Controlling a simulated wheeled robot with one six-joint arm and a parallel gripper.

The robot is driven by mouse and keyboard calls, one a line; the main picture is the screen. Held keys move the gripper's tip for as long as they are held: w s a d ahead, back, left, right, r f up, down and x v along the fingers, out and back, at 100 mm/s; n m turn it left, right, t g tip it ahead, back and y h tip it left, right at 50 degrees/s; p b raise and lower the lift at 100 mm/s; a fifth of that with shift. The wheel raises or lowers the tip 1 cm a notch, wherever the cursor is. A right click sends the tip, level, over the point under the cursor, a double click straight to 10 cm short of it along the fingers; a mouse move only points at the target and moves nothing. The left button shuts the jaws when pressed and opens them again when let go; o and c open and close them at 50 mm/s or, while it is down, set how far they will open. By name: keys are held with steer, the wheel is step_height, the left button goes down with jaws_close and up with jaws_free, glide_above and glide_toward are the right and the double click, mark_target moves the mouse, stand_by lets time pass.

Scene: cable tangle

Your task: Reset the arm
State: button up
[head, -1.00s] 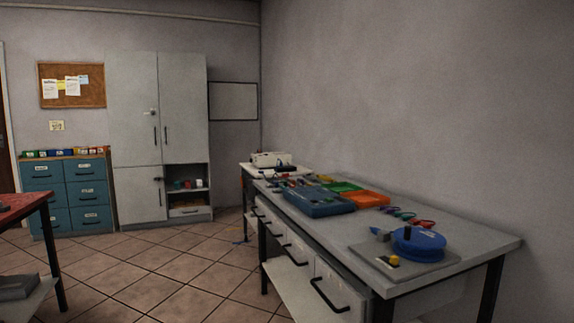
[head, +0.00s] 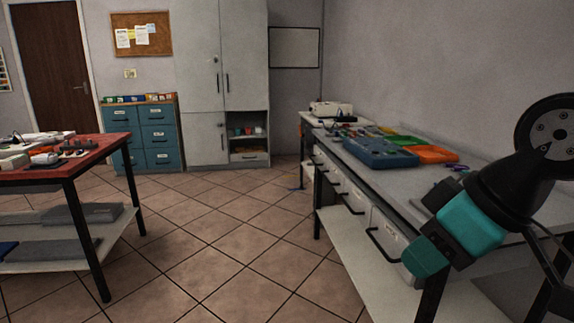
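My arm shows at the right edge of the head view, in front of the grey workbench (head: 400,187). A black joint and a teal-and-black section hang down and to the left, over the near part of the bench. The teal end part (head: 425,257) is the lowest piece in view. I cannot make out two fingertips, so whether my gripper is open or shut does not show. My arm hides the near end of the bench top.
Blue, green and orange trays (head: 380,152) lie on the workbench. A red-topped table (head: 85,160) stands at the left. Teal drawers (head: 158,135) and a grey cabinet (head: 205,80) stand at the back. The tiled floor (head: 215,235) between is clear.

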steer(key=s+a+f+g, duration=0.2)
steer(key=s+f+g, duration=0.15)
steer(key=s, duration=0.45)
step_height(320, 180, up, 18)
steer(key=m+p, duration=0.1)
steer(key=p, duration=1.7)
steer(key=shift+s+f+p, duration=0.15)
steer(key=shift+s+p, duration=0.2)
steer(key=shift+d, duration=0.15)
